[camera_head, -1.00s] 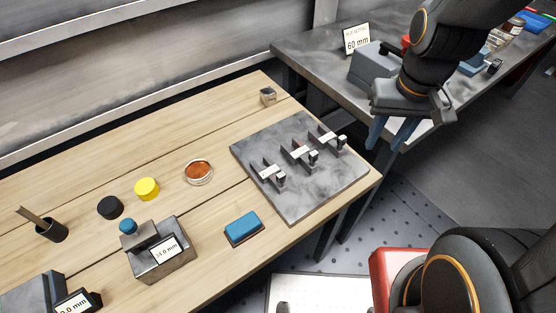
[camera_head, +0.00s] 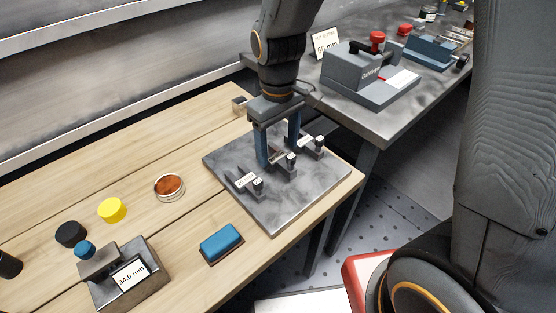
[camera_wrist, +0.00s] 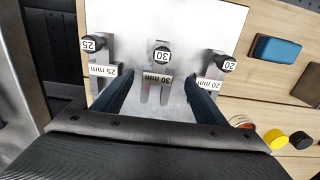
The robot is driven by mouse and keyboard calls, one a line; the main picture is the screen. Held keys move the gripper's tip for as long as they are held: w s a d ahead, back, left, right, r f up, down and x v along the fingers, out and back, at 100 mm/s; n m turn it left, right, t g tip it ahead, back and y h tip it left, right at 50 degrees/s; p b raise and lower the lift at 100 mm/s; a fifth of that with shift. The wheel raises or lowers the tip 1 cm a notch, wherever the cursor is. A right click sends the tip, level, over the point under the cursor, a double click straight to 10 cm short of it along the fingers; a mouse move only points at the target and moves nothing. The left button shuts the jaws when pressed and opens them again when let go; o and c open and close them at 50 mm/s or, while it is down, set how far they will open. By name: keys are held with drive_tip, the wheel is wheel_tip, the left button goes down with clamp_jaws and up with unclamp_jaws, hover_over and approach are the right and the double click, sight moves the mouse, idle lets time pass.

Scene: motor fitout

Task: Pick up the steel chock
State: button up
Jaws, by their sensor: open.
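A small steel block with a darker face (camera_head: 239,104) sits at the back edge of the wooden bench; it may be the steel chock, but I cannot tell for certain. On a grey metal plate (camera_head: 285,212) stand three fork-shaped steel pieces with black knobs, labelled 25 mm (camera_wrist: 102,50), 30 mm (camera_wrist: 158,68) and 20 mm (camera_wrist: 216,66). My gripper (camera_head: 279,156) points down over the plate with its blue fingers apart. In the wrist view, the fingers stand either side of the 30 mm piece, with nothing visibly held. Fingertip height above the plate is unclear.
A blue-topped block (camera_head: 221,243), a dish of orange-brown stuff (camera_head: 169,186), yellow (camera_head: 112,210) and black (camera_head: 71,234) round pieces and a 34.0 mm gauge block (camera_head: 128,283) stand left of the plate. A grey vise-like fixture (camera_head: 365,80) is on the metal bench behind.

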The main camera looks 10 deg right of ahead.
sight(278, 158)
drive_tip(key=shift+w+f+p, duration=0.15)
drive_tip(key=shift+f+p, duration=0.15)
drive_tip(key=shift+f, duration=1.75)
drive_tip(key=c, duration=1.6)
clamp_jaws()
drive_tip(key=shift+w+r, duration=0.1)
drive_tip(key=shift+r, duration=0.05)
